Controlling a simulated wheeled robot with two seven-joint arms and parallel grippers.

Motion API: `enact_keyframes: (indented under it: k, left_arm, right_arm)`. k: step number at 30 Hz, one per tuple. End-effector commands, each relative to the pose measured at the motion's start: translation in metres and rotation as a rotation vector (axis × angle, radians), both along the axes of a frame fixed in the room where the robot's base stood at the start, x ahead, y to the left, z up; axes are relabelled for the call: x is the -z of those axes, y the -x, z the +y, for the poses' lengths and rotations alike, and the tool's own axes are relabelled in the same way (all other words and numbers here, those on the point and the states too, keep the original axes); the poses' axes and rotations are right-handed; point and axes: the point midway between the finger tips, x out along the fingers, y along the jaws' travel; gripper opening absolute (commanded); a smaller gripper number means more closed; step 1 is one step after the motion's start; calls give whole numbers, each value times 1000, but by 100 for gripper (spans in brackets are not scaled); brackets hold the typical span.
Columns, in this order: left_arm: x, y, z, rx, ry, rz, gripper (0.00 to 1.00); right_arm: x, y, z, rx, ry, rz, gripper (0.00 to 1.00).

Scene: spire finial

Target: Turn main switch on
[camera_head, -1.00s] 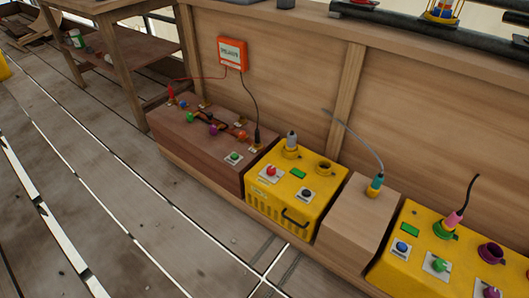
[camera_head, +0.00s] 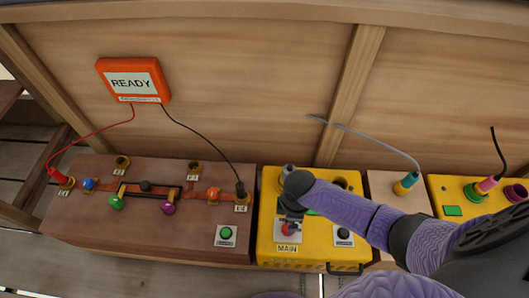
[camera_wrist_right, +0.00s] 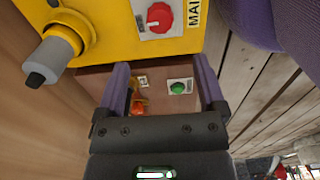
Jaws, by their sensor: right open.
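The main switch is a red knob (camera_head: 289,229) on a white plate above the label MAIN, on the front left of the yellow box (camera_head: 265,255). In the right wrist view the red knob (camera_wrist_right: 160,17) is at the top, beyond the fingertips. My right gripper (camera_head: 290,218) hangs over the yellow box, close to the knob and partly covering it in the head view. In the right wrist view my right gripper (camera_wrist_right: 161,64) is open, with nothing between its fingers. Whether it touches the knob cannot be told. My left gripper is not in view.
A grey-tipped plug (camera_wrist_right: 58,55) stands up from the yellow box beside the gripper. The brown box (camera_head: 150,240) at left carries a green button (camera_head: 226,233), knobs and wires. An orange READY sign (camera_head: 133,80) hangs on the wooden wall. A black button (camera_head: 344,235) is right of the switch.

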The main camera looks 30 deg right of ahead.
Motion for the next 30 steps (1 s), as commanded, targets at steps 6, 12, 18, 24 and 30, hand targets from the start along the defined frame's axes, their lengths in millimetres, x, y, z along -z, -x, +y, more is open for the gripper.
enact_keyframes:
  k: [6,12,18,24,30]
  left_arm:
    - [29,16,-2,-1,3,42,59]
    - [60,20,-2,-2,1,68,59]
    - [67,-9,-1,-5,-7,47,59]
    - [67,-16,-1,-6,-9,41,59]
    - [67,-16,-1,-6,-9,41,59]
  right_arm:
    - [43,2,0,-6,0,11,89]
    - [89,2,1,-6,-1,9,89]
    - [98,0,0,-5,0,2,89]
    - [99,0,0,-5,0,0,89]
    - [98,0,0,-5,0,0,76]
